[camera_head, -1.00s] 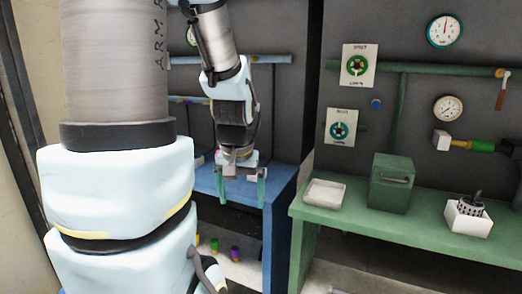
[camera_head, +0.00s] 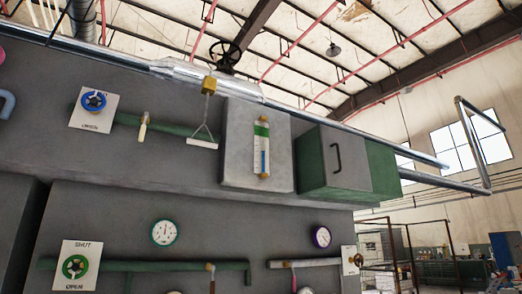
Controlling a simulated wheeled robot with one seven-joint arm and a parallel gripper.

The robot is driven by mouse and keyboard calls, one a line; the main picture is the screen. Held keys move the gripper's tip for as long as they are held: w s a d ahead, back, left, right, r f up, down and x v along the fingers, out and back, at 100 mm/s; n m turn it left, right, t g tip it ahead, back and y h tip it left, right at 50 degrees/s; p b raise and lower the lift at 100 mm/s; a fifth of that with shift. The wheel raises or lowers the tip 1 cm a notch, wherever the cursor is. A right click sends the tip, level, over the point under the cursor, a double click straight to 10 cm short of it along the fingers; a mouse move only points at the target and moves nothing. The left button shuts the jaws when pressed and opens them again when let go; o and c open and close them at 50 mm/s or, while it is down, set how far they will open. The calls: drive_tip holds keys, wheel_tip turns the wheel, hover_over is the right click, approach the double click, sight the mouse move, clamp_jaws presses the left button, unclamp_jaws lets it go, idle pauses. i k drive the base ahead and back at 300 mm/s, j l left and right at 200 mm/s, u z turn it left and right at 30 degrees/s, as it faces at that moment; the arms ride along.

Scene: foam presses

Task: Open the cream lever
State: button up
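A small cream lever (camera_head: 143,128) shows at the upper left of the head view. It sits on a short green pipe (camera_head: 182,130) on the upper grey panel, to the right of a blue valve wheel (camera_head: 94,101). It stands roughly upright, across the pipe. Its fine shape is too small to tell. My gripper and arm are out of this view, so I cannot see where the gripper is relative to the lever.
A white pull handle (camera_head: 202,142) hangs right of the lever. Further right are a sight gauge (camera_head: 262,148) and a green cabinet (camera_head: 334,162). Below are a green valve wheel (camera_head: 74,267), dials and a brown lever (camera_head: 210,268). A silver pipe runs along the top.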

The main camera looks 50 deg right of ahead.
sight(142, 128)
drive_tip(key=z, duration=1.65)
drive_tip(key=i+u, duration=0.1)
drive_tip(key=u, duration=0.3)
drive_tip(key=j+u, duration=0.1)
drive_tip(key=u, duration=0.3)
drive_tip(key=i+u, duration=0.15)
drive_tip(key=u, duration=0.25)
drive_tip(key=i+u, duration=0.1)
drive_tip(key=u, duration=0.3)
